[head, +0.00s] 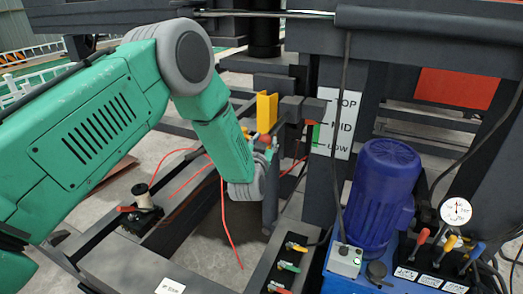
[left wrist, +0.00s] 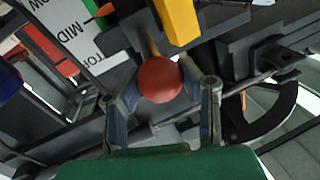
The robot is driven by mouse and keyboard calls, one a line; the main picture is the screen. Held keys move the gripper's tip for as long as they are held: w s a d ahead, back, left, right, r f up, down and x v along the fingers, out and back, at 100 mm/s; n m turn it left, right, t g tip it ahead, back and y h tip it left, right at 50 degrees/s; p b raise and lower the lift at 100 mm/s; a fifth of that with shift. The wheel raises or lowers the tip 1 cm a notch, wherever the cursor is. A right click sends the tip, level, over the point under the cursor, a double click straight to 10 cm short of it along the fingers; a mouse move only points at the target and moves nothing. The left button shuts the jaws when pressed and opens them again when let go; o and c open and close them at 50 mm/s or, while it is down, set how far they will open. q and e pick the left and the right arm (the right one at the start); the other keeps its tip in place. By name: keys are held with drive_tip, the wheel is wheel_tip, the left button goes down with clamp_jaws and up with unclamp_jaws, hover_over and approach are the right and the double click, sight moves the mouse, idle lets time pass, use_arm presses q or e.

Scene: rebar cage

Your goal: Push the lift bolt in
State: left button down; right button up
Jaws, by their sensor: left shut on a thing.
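A round red knob (left wrist: 160,79), which looks like the end of the lift bolt, sits between the two fingers of my left gripper (left wrist: 163,100) in the left wrist view. A short brass-coloured shaft (left wrist: 150,48) shows behind the knob and runs toward the dark frame. The fingers are shut on the knob. In the head view my left gripper (head: 266,150) is at the dark post, just below a yellow block (head: 266,112), and the knob is mostly hidden there. The yellow block also shows in the left wrist view (left wrist: 180,20). My right gripper is not in view.
A white TOP/MID/LOW label (head: 335,122) with a green mark stands right of the gripper. A blue motor (head: 382,190), a pressure gauge (head: 455,211) and small coloured levers (head: 290,266) are at lower right. A thin red cable (head: 226,222) hangs below my left arm.

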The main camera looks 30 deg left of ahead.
use_arm(q)
drive_tip(key=shift+w+d+f, duration=0.1)
drive_tip(key=shift+w+f, duration=0.35)
drive_tip(key=shift+w, duration=0.05)
drive_tip(key=shift+r, duration=0.15)
drive_tip(key=shift+a, duration=0.2)
drive_tip(key=c, duration=1.5)
unclamp_jaws()
drive_tip(key=o, duration=0.5)
drive_tip(key=shift+w+a, duration=0.1)
drive_tip(key=shift+w, duration=0.1)
drive_tip(key=shift+w+f, duration=0.25)
drive_tip(key=shift+w, duration=0.1)
drive_tip(key=shift+s+r, duration=0.3)
drive_tip(key=shift+s, duration=0.05)
drive_tip(key=shift+v, duration=5.65)
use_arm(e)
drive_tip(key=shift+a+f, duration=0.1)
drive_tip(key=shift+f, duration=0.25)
